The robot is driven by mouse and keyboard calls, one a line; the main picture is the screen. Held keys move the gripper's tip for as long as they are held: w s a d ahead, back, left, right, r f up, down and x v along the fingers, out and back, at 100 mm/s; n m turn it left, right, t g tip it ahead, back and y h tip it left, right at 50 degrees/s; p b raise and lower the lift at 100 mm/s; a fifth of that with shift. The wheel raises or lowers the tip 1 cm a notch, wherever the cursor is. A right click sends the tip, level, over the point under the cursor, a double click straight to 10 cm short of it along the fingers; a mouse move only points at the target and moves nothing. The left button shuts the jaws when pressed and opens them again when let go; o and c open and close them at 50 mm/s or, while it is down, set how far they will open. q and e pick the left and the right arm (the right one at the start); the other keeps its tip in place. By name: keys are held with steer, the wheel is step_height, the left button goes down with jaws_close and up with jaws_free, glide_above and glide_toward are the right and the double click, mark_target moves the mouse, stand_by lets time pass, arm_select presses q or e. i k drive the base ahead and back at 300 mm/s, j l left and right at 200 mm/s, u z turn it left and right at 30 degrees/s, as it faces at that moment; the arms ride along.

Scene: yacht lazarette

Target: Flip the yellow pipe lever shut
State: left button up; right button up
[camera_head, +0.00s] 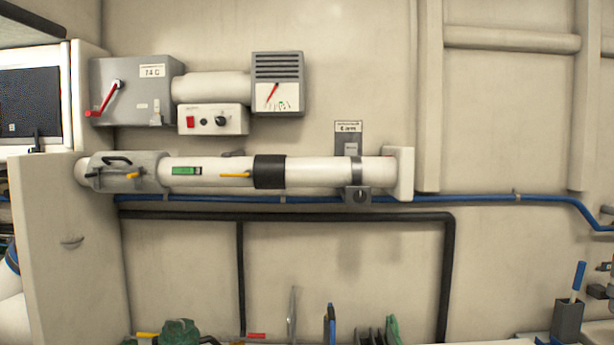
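A white pipe (320,172) runs level across the wall. A small yellow lever (235,175) sits on the front of the pipe, left of the black band (269,171), and lies roughly along the pipe. A second, smaller yellow piece (133,175) shows on the grey coupling (140,165) at the pipe's left end, beside a dark handle. I cannot tell which yellow part is the valve's lever or its exact turn. Neither of my grippers can be made out in the head view, and nothing touches the pipe.
Above the pipe are a grey switch box with a red lever (104,98), a white control box (213,120) and a gauge (277,83). A blue hose (480,198) and black pipe (350,217) run below. Several tools stand along the bottom edge. The space before the pipe looks clear.

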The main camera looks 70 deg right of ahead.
mark_target(248, 174)
steer(key=z, duration=1.9)
